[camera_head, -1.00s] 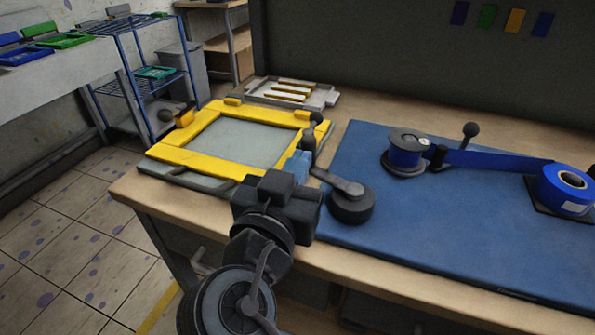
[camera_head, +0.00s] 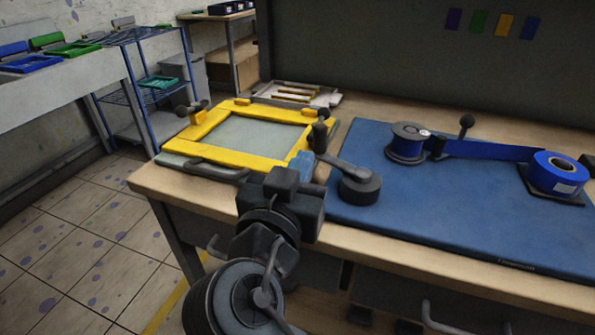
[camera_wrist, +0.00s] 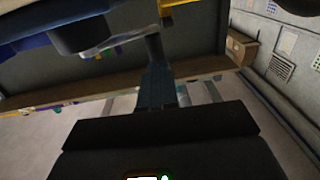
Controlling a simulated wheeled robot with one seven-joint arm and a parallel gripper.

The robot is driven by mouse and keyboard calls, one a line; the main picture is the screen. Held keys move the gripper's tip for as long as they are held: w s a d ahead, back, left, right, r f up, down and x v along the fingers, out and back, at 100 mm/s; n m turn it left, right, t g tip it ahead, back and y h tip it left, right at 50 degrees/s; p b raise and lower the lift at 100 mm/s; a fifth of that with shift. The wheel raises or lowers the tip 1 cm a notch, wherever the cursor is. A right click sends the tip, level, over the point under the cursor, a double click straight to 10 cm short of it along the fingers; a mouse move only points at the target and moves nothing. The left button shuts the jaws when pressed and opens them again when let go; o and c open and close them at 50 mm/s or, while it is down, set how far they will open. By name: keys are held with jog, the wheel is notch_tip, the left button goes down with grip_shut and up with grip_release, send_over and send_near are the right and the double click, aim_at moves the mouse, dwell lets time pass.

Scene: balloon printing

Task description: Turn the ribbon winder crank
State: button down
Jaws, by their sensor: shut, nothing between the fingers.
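The ribbon winder crank (camera_head: 343,167) is a grey arm on a round black hub at the left edge of the blue mat. Its upright dark handle (camera_head: 319,137) stands at the arm's far left end. My gripper (camera_head: 301,164) has its blue fingers shut and empty, just left of and below the handle. In the wrist view my fingers (camera_wrist: 156,88) point at the handle (camera_wrist: 154,47), close to it; I cannot tell whether they touch. A spool (camera_head: 407,142) stands on the mat with blue ribbon (camera_head: 490,149) running right to a blue roll (camera_head: 556,174).
A yellow frame (camera_head: 250,106) lies left of the crank, and a tray (camera_head: 296,93) sits behind it. A black knob on a post (camera_head: 466,122) stands beside the ribbon. The blue mat (camera_head: 440,215) is bare in front of the spools.

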jog(key=v, duration=1)
jog(key=shift+a+b, duration=0.3)
jog(key=shift+b, duration=0.1)
jog(key=shift+w+f, duration=0.1)
jog(key=shift+w, duration=0.1)
